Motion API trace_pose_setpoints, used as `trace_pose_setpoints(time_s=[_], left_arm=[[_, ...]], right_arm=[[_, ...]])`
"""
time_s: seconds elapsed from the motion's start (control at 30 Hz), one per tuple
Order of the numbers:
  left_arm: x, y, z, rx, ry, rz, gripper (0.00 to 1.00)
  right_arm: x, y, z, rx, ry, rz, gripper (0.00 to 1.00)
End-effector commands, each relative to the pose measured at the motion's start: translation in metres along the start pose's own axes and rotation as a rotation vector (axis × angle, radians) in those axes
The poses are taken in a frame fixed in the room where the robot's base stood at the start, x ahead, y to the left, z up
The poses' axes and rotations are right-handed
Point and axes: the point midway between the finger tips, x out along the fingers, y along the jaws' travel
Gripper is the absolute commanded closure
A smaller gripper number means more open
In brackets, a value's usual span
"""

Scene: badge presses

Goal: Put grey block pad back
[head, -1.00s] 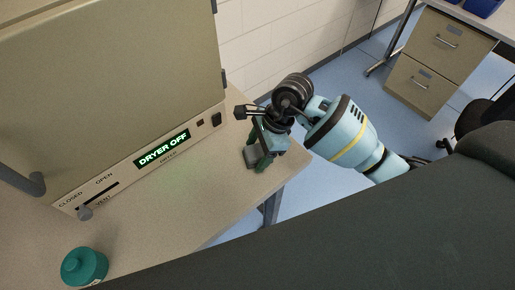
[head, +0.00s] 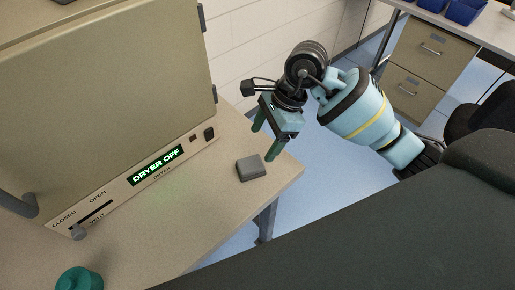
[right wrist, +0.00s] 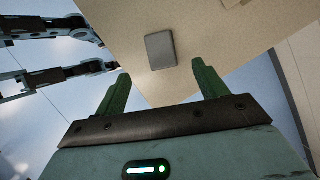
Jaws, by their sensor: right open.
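The grey block pad (head: 251,168) lies flat on the beige table near its right edge, to the right of the dryer. It also shows in the right wrist view (right wrist: 161,50), beyond and between the fingertips. My right gripper (head: 263,138) is open and empty. It is raised above the table's right edge, apart from the pad, with its green fingers pointing down. The right wrist view shows both green fingers (right wrist: 160,84) spread wide with nothing between them. My left gripper is not in view.
The dryer (head: 110,100) stands on the table (head: 200,222) at left; its display reads "DRYER OFF". A teal container (head: 79,281) is at the lower left. The table between them is clear. A drawer cabinet (head: 431,68) and blue bins (head: 465,11) are at upper right.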

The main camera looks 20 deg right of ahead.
Motion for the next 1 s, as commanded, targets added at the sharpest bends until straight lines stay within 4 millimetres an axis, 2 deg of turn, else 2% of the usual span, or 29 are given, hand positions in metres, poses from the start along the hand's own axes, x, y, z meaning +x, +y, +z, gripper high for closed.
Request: trace_pose_setpoints(time_s=[0.1,0.23,0.8,0.9,1.0], left_arm=[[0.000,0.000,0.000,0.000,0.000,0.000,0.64],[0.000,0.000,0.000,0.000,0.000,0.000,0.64],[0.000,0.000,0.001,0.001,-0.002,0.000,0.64],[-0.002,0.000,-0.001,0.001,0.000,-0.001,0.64],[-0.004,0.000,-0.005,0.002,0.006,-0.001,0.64]], right_arm=[[-0.013,0.000,0.000,0.000,0.002,-0.001,0.28],[-0.020,0.000,0.000,0.000,0.000,0.000,0.28],[-0.019,0.002,0.001,0.002,-0.008,0.005,0.28],[-0.010,0.010,0.011,0.017,-0.075,0.035,0.28],[0.006,0.030,0.036,0.067,-0.238,0.104,0.28]])
